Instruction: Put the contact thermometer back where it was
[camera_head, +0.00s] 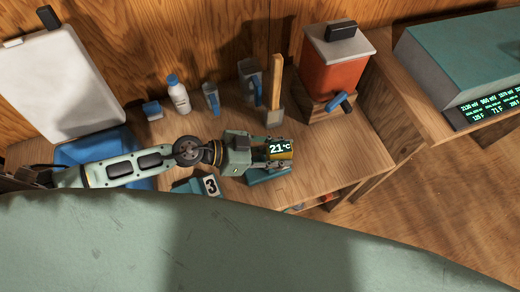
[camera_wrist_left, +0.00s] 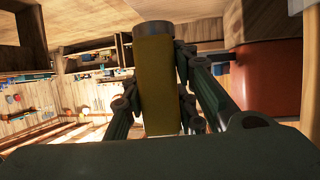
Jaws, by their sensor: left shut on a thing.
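The contact thermometer (camera_head: 281,150) has a dark display reading 21°C and a yellow body. My left gripper (camera_head: 262,151) is shut on it above the wooden bench. In the left wrist view the yellow body of the thermometer (camera_wrist_left: 155,85), with a dark grey end, stands between the fingers of the left gripper (camera_wrist_left: 160,100). A teal-blue block (camera_head: 268,177) shows just below the thermometer in the head view; I cannot tell whether they touch. My right gripper is not in view.
A block marked 3 (camera_head: 211,185) lies left of the teal block. The bench right of the thermometer (camera_head: 345,155) is clear.

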